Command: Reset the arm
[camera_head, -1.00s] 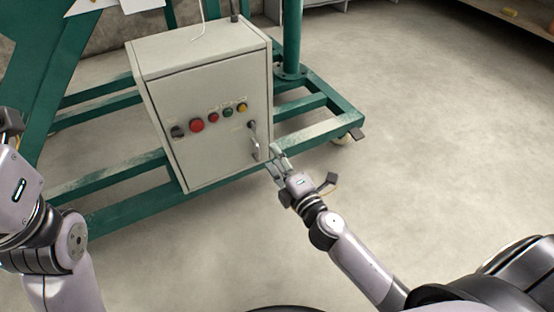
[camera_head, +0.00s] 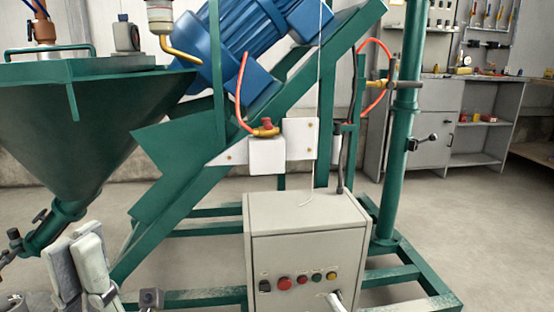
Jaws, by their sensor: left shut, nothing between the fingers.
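My left gripper (camera_head: 78,256) is at the lower left. Its pale grey fingers point up and are shut, with nothing seen between them. It appears in front of the green frame, just right of the pipe under the hopper; its distance from them is hard to judge. My right gripper and arm are out of the picture. The grey control box (camera_head: 307,238) stands at the bottom centre, with a row of coloured buttons and a pale handle (camera_head: 336,302) cut by the lower edge.
The green hopper (camera_head: 80,125) with its outlet pipe and valve stands at the left. A blue motor (camera_head: 235,55) sits on the sloping green frame. A green post (camera_head: 398,140) rises right of the box. Open floor (camera_head: 490,240) lies at the right, before grey shelves (camera_head: 475,125).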

